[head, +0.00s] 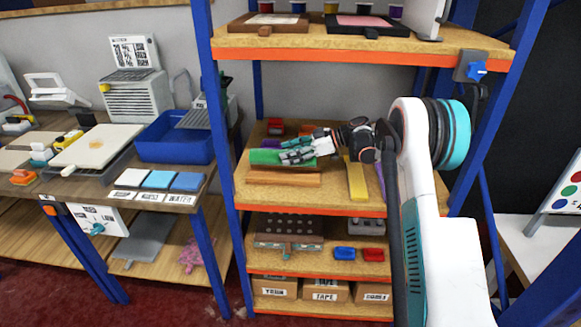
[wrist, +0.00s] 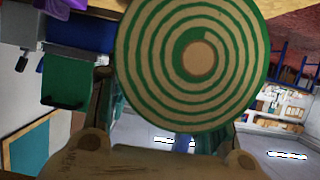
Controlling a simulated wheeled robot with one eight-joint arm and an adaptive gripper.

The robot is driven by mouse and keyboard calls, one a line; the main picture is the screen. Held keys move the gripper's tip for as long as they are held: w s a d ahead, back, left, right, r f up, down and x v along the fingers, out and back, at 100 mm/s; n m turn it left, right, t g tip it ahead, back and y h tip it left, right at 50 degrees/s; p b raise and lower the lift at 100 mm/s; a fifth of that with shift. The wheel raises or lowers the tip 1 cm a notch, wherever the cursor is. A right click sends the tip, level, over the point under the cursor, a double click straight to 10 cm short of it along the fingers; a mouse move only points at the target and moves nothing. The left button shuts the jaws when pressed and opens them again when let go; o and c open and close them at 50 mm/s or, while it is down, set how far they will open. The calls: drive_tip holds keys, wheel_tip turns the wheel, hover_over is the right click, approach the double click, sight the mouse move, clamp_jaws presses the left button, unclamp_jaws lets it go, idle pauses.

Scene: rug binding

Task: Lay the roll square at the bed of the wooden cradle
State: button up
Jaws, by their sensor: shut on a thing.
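The green roll (head: 264,157) lies low over the middle shelf in the head view, its length running left to right. Its end, a green and tan spiral (wrist: 190,62), faces the camera in the wrist view. My gripper (head: 290,154) is shut on the roll, reaching in from the right. A long wooden piece (head: 284,179), likely the cradle, lies along the shelf front just before the roll. Whether the roll touches it, and how square it sits, I cannot tell. A tan wood-like shape (wrist: 165,163) fills the bottom of the wrist view; I cannot tell what it is.
A yellow strip (head: 357,181) lies right of the wooden piece. Red items (head: 276,127) sit behind the roll. Blue uprights (head: 215,130) and the upper shelf (head: 350,47) frame the space. A worktable with a blue bin (head: 175,138) stands to the left.

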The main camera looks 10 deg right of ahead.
drive_tip(key=shift+f+b, duration=0.65)
drive_tip(key=shift+f, duration=1.55)
drive_tip(key=shift+f, duration=0.15)
drive_tip(key=o, duration=1.1)
drive_tip(key=shift+r, duration=0.25)
drive_tip(key=p+v, duration=0.4)
drive_tip(key=v, duration=0.8)
